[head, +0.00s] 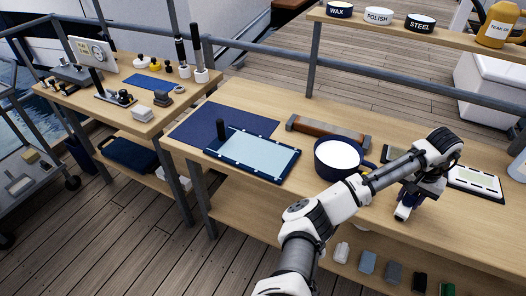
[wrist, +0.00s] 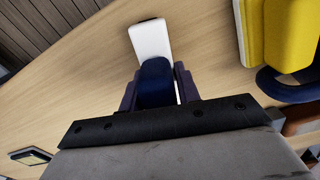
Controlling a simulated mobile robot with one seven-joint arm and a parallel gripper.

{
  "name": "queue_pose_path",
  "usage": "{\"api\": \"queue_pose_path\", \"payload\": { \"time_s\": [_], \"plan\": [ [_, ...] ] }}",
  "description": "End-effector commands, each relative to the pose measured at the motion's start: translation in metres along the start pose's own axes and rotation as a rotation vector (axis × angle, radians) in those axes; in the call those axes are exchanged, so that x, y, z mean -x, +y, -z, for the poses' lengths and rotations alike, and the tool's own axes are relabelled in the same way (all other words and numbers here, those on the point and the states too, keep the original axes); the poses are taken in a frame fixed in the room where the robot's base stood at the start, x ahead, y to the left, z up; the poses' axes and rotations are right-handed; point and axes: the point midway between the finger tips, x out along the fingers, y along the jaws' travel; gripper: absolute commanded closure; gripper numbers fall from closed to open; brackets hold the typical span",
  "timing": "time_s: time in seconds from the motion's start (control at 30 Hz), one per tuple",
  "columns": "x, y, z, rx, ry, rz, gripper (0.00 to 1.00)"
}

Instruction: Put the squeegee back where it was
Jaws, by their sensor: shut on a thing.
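My gripper (head: 407,206) is shut on a blue-and-white tool, which I take to be the squeegee (head: 403,212). In the wrist view the dark fingers (wrist: 160,92) close on both sides of its navy blue part (wrist: 156,82). Its white part (wrist: 150,40) sticks out beyond the fingers, with wood behind it. The tool is over the right part of the long workbench (head: 270,100), near its front edge. I cannot tell if it touches the wood. The rest of its shape is hidden.
A navy bucket (head: 323,165) with a white top stands left of my gripper. A blue-framed pale panel (head: 285,163) with a dark upright handle (head: 222,130) lies further left. A brown-and-grey long tool (head: 330,133) lies behind. A raised shelf (head: 355,24) with tins runs along the back.

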Motion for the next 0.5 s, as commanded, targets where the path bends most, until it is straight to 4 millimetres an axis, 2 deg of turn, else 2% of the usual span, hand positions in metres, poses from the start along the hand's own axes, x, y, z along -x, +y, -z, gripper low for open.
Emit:
{"api": "queue_pose_path", "payload": {
  "time_s": [0.43,0.47,0.5],
  "plan": [
    [-0.0067,0.0000,0.0000,0.000,0.000,0.000,0.91],
    [-0.0068,0.0000,0.0000,0.000,0.000,0.000,0.66],
    [-0.0065,-0.0001,0.0001,0.000,0.000,0.000,0.61]
  ]
}}
